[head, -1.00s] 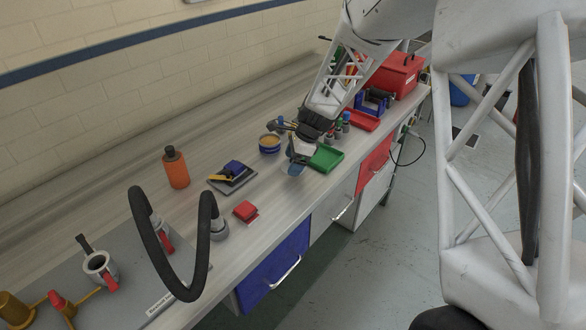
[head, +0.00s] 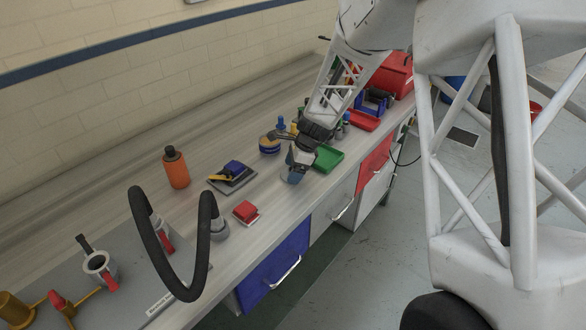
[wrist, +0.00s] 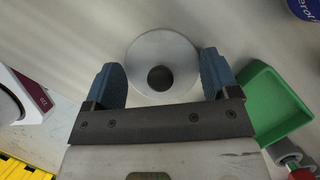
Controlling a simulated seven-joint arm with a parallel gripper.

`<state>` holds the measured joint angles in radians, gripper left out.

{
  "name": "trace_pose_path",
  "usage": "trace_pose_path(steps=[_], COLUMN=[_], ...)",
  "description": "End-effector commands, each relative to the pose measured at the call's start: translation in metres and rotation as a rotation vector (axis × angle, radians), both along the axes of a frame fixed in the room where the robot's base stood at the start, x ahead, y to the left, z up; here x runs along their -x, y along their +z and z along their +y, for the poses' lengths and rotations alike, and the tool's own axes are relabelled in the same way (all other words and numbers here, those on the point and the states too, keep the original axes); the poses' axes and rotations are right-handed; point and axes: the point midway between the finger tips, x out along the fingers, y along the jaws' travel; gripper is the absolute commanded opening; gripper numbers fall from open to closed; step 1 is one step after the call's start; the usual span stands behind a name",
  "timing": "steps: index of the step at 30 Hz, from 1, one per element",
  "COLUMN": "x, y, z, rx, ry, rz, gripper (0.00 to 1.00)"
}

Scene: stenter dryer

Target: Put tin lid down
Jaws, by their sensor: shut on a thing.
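The tin lid (wrist: 162,55) is a round pale metal disc with a dark round centre, seen nearly face-on in the wrist view. My gripper (wrist: 161,78) is shut on it, with one blue finger pad at each side. I cannot tell whether the lid touches the bench.
The green tray (head: 328,157) is close on the right, also in the wrist view (wrist: 272,105). A red block (head: 245,210), a grey plate with a blue-and-yellow thing (head: 233,176) and an orange bottle (head: 176,170) stand left.

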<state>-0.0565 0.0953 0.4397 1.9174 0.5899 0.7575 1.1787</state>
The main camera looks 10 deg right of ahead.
Motion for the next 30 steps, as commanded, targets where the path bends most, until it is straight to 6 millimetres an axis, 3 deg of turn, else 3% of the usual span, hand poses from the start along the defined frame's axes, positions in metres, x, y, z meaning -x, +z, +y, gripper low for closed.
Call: trace_pose_path(steps=[9, 10, 13, 23, 30], x=[0.0, 0.0, 0.0, 0.0, 0.0], y=[-0.002, -0.002, -0.002, 0.0, 0.014], z=[0.0, 0.0, 0.0, 0.0, -0.005], rx=[0.0, 0.0, 0.0, 0.0, -0.001], ry=[0.0, 0.0, 0.0, 0.0, -0.001], rz=[0.0, 0.0, 0.0, 0.0, -0.002], gripper=[0.58, 0.84, 0.99, 1.0, 1.0])
